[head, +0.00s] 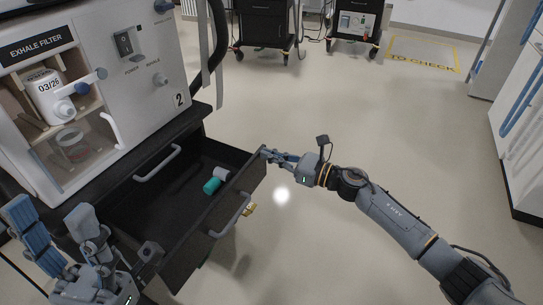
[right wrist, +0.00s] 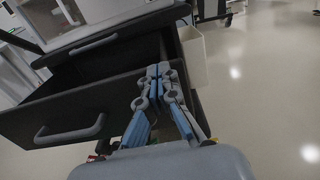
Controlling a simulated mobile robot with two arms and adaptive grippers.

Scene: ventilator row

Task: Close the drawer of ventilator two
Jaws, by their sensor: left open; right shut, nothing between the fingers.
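Ventilator two (head: 150,85), marked "2", stands on a dark cart at the left in the head view. Its dark drawer (head: 215,222) is pulled out, with a grey handle (head: 231,216) on its front; the front also shows in the right wrist view (right wrist: 55,112). My right gripper (head: 268,155) is shut and empty at the far end of the drawer front. In the right wrist view its fingertips (right wrist: 158,70) are at the front's end; I cannot tell whether they touch. My left gripper (head: 55,225) is open at the lower left, near the drawer's near side.
A teal cylinder (head: 212,186) and a white one (head: 222,174) lie in the drawer. Another grey handle (head: 157,163) is on the cart above the drawer. Dark carts (head: 265,22) stand at the back; a white cabinet (head: 522,120) is at right. The floor between is clear.

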